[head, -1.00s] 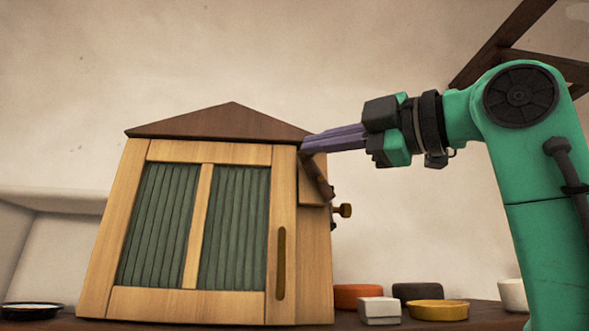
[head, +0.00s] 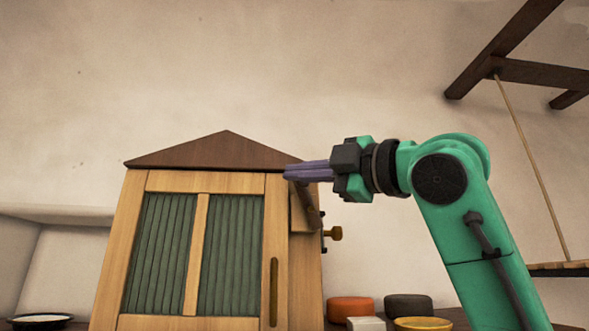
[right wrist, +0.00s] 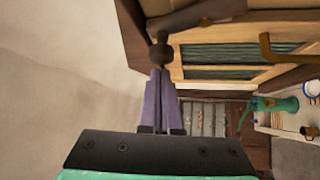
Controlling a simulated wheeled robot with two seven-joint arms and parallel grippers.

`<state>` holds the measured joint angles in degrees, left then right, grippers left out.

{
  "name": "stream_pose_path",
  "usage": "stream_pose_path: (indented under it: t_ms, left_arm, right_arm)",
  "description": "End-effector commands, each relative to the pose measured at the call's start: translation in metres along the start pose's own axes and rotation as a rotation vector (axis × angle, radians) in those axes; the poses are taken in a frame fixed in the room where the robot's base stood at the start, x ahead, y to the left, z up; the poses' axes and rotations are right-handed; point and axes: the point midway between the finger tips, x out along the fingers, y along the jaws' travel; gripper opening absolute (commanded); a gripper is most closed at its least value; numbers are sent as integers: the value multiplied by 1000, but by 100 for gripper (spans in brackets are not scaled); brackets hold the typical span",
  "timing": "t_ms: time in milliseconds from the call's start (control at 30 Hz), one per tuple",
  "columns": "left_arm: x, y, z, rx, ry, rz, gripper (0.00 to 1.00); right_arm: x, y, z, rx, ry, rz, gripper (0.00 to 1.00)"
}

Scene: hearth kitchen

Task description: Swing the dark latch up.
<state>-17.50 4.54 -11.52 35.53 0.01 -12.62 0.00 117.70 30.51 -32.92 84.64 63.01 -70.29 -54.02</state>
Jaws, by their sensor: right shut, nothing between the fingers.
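The dark latch (head: 316,205) is a slanted bar on the right side of the wooden cabinet (head: 277,190), its upper end near my right gripper's fingertips. In the right wrist view the latch (right wrist: 205,14) runs across the top, with a dark round knob (right wrist: 161,55) at its left end. My right gripper (head: 288,172) is shut and empty, its purple fingers level and pointing left. In the wrist view the fingertips (right wrist: 160,72) sit right at the knob; whether they touch it I cannot tell. My left gripper is not in view.
A brass knob (head: 334,233) sticks out of the cabinet's right side below the latch. Orange (head: 350,308), dark (head: 408,306) and yellow (head: 422,324) dishes and a white box (head: 366,323) stand right of it. A dark wooden frame (head: 515,50) is at upper right.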

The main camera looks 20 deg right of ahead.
Motion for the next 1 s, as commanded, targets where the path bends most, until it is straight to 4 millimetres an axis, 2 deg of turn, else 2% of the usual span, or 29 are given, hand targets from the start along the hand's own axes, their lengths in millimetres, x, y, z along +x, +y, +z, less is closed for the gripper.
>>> stream_pose_path:
  t_ms: [100,267,600,1000]
  left_arm:
    - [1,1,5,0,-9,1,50]
    - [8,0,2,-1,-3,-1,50]
    - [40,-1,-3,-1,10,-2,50]
    - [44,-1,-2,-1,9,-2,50]
  right_arm:
    - [0,-1,0,3,0,1,0]
    - [0,-3,0,33,1,34,0]
    - [-6,3,5,228,3,245,0]
    - [-8,10,7,292,1,314,0]
